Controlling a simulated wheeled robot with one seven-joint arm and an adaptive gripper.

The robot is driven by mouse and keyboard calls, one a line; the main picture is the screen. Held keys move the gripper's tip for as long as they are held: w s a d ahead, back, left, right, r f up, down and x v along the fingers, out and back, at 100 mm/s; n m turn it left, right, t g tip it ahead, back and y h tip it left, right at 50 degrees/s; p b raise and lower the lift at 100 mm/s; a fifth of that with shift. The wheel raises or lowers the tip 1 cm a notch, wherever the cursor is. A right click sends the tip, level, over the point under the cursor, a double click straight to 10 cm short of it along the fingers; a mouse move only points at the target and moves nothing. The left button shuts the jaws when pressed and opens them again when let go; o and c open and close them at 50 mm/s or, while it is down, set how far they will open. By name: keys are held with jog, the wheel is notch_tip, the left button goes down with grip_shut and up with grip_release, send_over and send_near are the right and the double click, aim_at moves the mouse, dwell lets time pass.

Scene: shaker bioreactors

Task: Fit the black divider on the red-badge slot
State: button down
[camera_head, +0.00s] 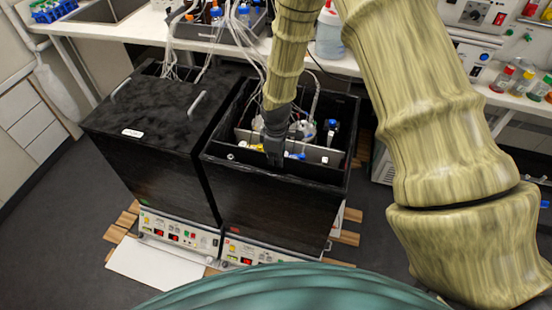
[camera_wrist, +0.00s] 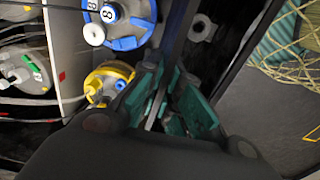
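The right-hand black shaker box (camera_head: 270,195) is open and has a small red badge (camera_head: 235,230) low on its front. My gripper (camera_head: 274,158) reaches down into it, close behind the front wall. In the wrist view my gripper (camera_wrist: 175,100) shows teal finger pads on both sides of a thin dark upright plate (camera_wrist: 180,35), which looks like the black divider. Whether the pads press on it cannot be told. The plate's lower edge is hidden. A pale partition (camera_wrist: 66,45) with a small red mark stands to its left.
Blue-ringed (camera_wrist: 125,12) and yellow-ringed (camera_wrist: 108,82) vessel caps sit close left of my fingers. The left shaker box (camera_head: 150,150) is lidded and has a green badge. Tubes run up to the crowded bench (camera_head: 345,65) behind. Floor on the left is clear.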

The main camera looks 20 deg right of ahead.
jog(key=shift+f+b, duration=2.35)
jog(key=shift+f, duration=3)
dwell(2.7)
